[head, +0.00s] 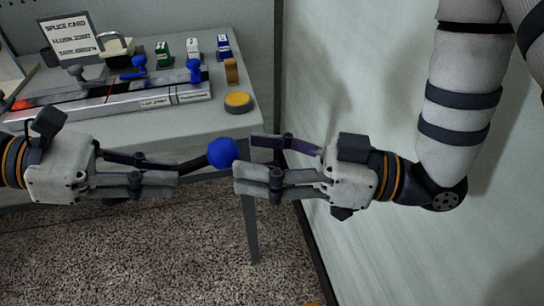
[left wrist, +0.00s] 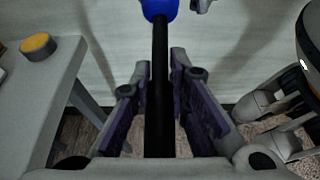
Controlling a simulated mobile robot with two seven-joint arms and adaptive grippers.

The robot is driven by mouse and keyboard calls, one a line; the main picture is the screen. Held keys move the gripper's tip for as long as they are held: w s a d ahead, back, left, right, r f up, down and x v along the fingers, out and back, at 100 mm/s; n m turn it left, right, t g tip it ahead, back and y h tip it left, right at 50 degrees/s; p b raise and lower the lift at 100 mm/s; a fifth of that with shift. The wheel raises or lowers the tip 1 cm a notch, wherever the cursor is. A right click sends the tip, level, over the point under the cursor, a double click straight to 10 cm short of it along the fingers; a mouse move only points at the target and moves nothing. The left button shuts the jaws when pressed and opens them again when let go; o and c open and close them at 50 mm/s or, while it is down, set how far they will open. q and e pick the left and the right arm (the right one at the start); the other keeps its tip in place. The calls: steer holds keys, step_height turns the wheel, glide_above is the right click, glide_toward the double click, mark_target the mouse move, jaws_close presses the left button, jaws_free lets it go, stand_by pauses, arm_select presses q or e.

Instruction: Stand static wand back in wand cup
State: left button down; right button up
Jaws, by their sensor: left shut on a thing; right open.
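The static wand is a black rod with a round blue end (head: 222,153). My left gripper (head: 178,170) is shut on its dark rod, in front of the table's edge. The wand lies roughly level in the head view, its blue end pointing right. In the left wrist view the black rod (left wrist: 160,85) runs up between the fingers to the blue end (left wrist: 159,8). My right gripper (head: 243,160) is open, its fingertips close beside the blue end; whether they touch it is unclear. I cannot make out a wand cup for certain.
The grey table (head: 225,122) carries a splice card (head: 70,35), a long tray (head: 150,100) with blue-handled items, small green (head: 163,54), white (head: 193,48) and blue (head: 223,46) items, an orange-brown block (head: 231,70) and a yellow-topped disc (head: 238,101). A pale wall stands at right.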

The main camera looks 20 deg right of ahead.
mark_target(217, 153)
steer(key=x, duration=0.6)
steer(key=shift+a, duration=0.2)
steer(key=shift+w, duration=0.1)
steer(key=c, duration=1.3)
arm_select(q)
steer(key=c, duration=1.5)
jaws_free()
arm_select(e)
jaws_close()
arm_select(q)
steer(key=shift+o, duration=0.2)
steer(key=shift+a, duration=0.1)
